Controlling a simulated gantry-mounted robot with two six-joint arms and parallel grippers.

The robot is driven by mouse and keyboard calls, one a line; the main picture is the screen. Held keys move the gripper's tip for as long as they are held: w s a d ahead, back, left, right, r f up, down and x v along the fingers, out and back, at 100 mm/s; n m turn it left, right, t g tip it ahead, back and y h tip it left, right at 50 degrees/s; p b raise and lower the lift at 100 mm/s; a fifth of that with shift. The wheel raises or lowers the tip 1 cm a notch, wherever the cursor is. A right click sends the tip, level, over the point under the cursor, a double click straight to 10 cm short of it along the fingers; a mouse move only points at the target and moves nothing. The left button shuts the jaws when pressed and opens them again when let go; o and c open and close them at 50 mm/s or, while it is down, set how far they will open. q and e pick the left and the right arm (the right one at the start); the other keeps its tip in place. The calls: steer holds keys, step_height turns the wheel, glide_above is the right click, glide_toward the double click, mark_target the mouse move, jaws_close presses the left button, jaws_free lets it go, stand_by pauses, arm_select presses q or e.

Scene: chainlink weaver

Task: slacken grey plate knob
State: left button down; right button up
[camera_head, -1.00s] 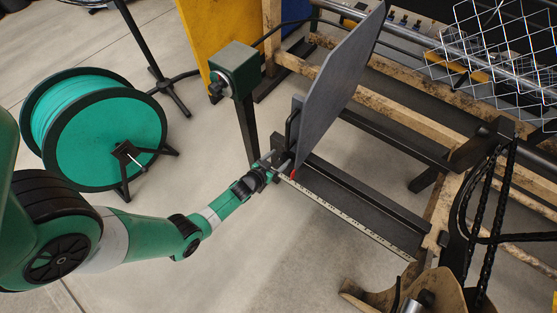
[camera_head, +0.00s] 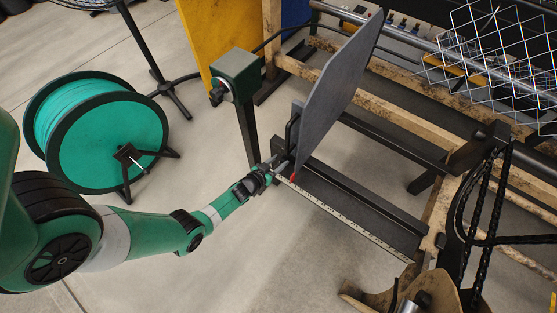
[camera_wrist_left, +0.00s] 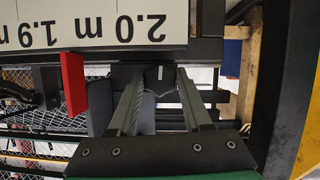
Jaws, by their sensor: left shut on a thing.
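The grey plate (camera_head: 335,95) stands upright at the end of a dark rail with a white scale strip (camera_head: 345,218). A red pointer (camera_head: 293,178) sits at its foot, and it also shows in the left wrist view (camera_wrist_left: 74,83). My left gripper (camera_head: 275,164) is at the plate's lower left side, by the scale's end. In the left wrist view its two fingers (camera_wrist_left: 158,82) are closed on the dark knob (camera_wrist_left: 155,70), which has a small white mark. My right gripper is not in view.
A green box on a post (camera_head: 237,75) stands just behind my left gripper. A green wire spool (camera_head: 105,140) is at the left. Wire mesh (camera_head: 500,55) and a wooden frame (camera_head: 430,150) fill the right side. Bare floor (camera_head: 235,255) lies in front.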

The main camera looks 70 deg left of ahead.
arm_select(q)
steer(key=shift+r+n+p, duration=0.2)
steer(key=shift+n+p, duration=0.2)
steer(key=shift+p, duration=0.15)
steer(key=shift+a+f+n+t+h, duration=0.1)
steer(key=shift+n+t+h, duration=0.2)
steer(key=shift+h, duration=0.1)
steer(key=shift+f+n, duration=0.15)
steer(key=shift+n, duration=0.25)
steer(key=shift+n+t+h+b, duration=0.45)
steer(key=shift+n+t+h, duration=0.2)
steer(key=shift+n, duration=0.35)
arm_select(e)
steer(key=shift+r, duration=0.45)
arm_select(q)
steer(key=shift+c, duration=1.8)
jaws_free()
steer(key=shift+s, duration=0.1)
